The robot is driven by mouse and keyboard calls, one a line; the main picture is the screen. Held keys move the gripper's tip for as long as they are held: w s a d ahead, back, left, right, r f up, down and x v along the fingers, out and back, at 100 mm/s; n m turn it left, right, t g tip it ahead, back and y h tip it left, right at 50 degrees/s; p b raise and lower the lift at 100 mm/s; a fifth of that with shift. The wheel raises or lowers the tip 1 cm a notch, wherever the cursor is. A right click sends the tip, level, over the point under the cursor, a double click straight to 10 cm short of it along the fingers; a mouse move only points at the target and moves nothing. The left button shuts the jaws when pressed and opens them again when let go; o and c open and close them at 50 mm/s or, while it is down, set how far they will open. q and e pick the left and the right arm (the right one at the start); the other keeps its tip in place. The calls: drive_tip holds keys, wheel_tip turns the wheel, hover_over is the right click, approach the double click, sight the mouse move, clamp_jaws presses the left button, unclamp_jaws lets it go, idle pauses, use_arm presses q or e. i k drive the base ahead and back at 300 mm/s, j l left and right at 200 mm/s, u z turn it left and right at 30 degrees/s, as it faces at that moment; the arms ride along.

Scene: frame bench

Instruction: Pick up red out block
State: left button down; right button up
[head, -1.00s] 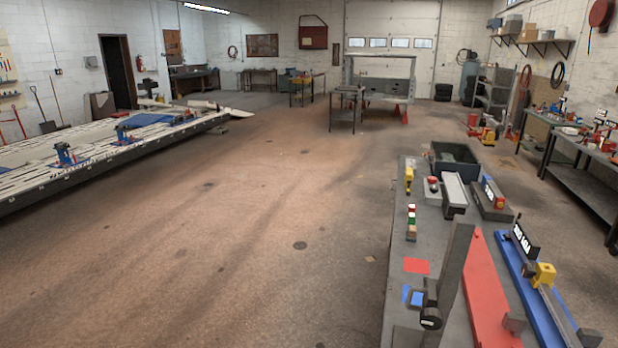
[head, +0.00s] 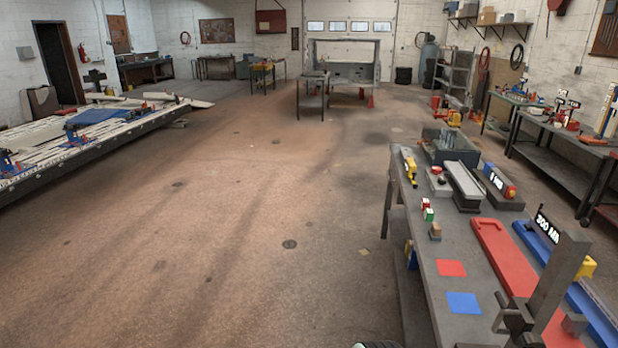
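A small red block (head: 425,203) with a pale side sits near the left edge of the grey bench (head: 420,250). A green and white block (head: 429,214) stands just in front of it. A brown block (head: 435,231) on a dark base is a little nearer. A flat red square (head: 451,268) and a flat blue square (head: 463,303) lie further forward on the bench. Neither of my grippers can be made out. A dark, pale-ringed part is cut off at the bottom edge, and I cannot tell what it is.
A tall grey post (head: 559,277) rises at the near right, in front of the red rail (head: 499,262) and blue rail (head: 598,318). A yellow tool (head: 410,169) and a dark bin (head: 449,146) are at the bench's far end. Open floor (head: 230,240) lies left.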

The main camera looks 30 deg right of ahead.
sight(425, 202)
drive_tip(key=i+z, duration=0.7)
drive_tip(key=i, duration=0.15)
drive_tip(key=i+j+z, duration=0.35)
drive_tip(key=i+l, duration=0.05)
drive_tip(key=l, duration=0.05)
